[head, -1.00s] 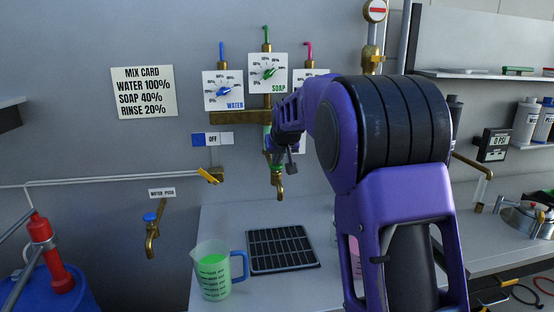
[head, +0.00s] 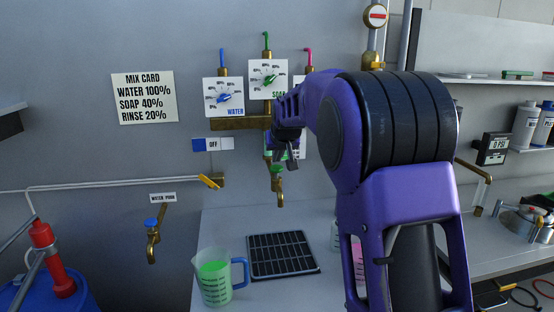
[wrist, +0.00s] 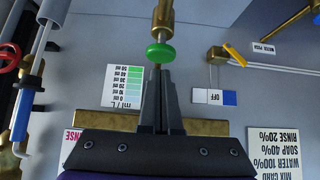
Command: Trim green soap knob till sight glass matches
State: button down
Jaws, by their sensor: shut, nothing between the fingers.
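The soap dial (head: 268,78) is a white panel on the wall with a green knob (head: 269,79); my arm covers part of its label. My gripper (head: 285,158) is shut and empty below the dials, in front of the brass mixing tap (head: 280,195). In the wrist view, the shut fingertips (wrist: 160,76) are close to a green round handle (wrist: 160,53) on the brass tap; I cannot tell if they touch. A chart of green shades marked ml/L (wrist: 121,86) is beside the fingers. I cannot clearly make out the sight glass, which my gripper may hide.
The water dial (head: 223,97) is left of the soap dial; the rinse dial is mostly hidden. The mix card (head: 144,98) reads water 100%, soap 40%, rinse 20%. A jug of green liquid (head: 214,278) stands beside a black grate (head: 282,255) on the counter.

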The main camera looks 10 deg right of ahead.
jog(key=b+v, duration=0.1)
jog(key=v, duration=0.9)
jog(key=shift+r, duration=0.45)
